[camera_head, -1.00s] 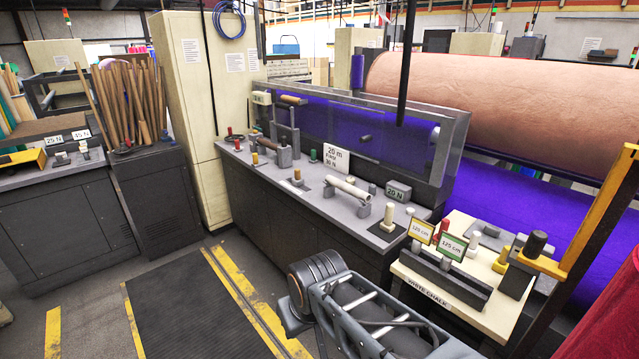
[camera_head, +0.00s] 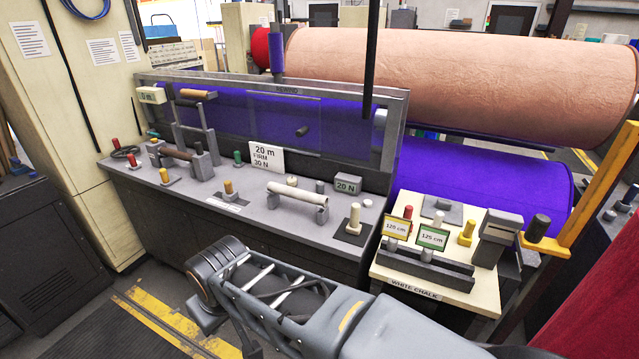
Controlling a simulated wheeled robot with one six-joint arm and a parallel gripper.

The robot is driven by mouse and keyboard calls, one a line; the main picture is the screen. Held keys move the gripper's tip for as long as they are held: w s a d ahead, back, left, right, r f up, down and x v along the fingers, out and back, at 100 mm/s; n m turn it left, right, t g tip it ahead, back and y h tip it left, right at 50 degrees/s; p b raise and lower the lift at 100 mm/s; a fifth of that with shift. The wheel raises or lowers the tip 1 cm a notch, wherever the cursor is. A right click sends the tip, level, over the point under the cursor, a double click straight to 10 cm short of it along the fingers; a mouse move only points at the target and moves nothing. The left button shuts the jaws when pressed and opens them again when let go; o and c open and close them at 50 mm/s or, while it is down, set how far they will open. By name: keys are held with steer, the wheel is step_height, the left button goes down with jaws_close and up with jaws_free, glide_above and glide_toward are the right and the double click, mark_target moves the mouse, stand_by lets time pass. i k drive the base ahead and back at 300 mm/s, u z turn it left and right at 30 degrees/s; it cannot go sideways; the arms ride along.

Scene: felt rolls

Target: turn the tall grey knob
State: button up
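A tall pale grey-cream knob (camera_head: 354,218) stands upright on a dark square plate at the right front of the grey console (camera_head: 262,212). A grey box reading "20 N" (camera_head: 347,184) sits just behind it. A dark grey cylinder knob (camera_head: 538,228) stands on the yellow arm at the right; I cannot tell for sure which knob the task means. My arm crosses the lower middle in front of the console, but its gripper end is not visible. Nothing is seen touching either knob.
A white roller handle (camera_head: 292,195), several small coloured knobs and a "20 m FIRM 30 N" card (camera_head: 267,157) are on the console. A cream chalk table (camera_head: 450,294) with cards stands close at right. A red felt roll (camera_head: 590,300) fills the right edge.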

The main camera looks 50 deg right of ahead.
mark_target(320, 185)
steer(key=z, duration=0.75)
steer(key=i, duration=0.95)
steer(key=z, duration=0.8)
